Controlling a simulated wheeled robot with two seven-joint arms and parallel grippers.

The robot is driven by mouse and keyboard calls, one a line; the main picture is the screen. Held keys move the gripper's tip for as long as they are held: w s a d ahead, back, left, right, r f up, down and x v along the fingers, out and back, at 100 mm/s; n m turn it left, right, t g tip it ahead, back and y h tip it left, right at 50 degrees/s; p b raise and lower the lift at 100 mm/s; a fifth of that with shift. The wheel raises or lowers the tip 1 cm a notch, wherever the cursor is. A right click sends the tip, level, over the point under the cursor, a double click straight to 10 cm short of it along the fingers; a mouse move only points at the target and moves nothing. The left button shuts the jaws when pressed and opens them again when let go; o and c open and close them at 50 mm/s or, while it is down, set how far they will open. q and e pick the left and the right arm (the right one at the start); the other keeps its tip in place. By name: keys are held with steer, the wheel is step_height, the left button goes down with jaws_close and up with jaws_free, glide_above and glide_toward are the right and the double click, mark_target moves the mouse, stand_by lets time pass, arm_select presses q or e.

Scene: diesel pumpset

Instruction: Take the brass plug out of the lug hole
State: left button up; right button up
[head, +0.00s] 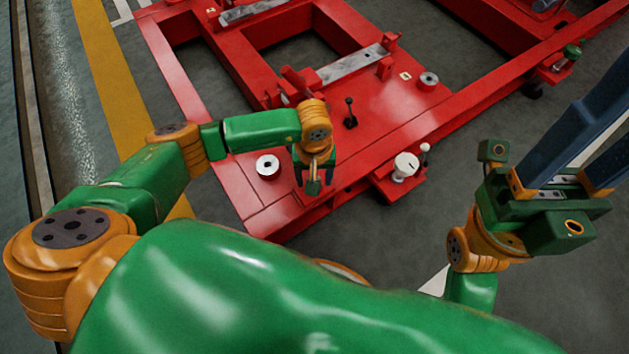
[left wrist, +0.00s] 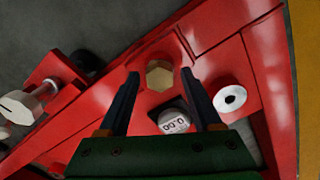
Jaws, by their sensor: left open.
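The brass plug (left wrist: 159,75) shows in the left wrist view as a hexagonal brass head on a red lug (left wrist: 165,52). It lies between the two fingertips of my left gripper (left wrist: 160,74) in that picture, with a gap on each side. The hole under the plug is hidden. In the head view my left gripper (head: 314,186) points down over the near corner of the red frame, and the plug cannot be made out there. My right gripper (head: 570,190) is at the right, its two blue fingers apart and empty, with the tips out of the picture.
A small round gauge (left wrist: 174,121) sits just below the plug in the left wrist view. A white-faced round fitting (head: 267,166) stands left of my left gripper. A white knob (head: 405,166) and a black lever (head: 350,113) stand on the red frame (head: 400,105).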

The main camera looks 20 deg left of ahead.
arm_select(q)
jaws_close()
stand_by(0.3)
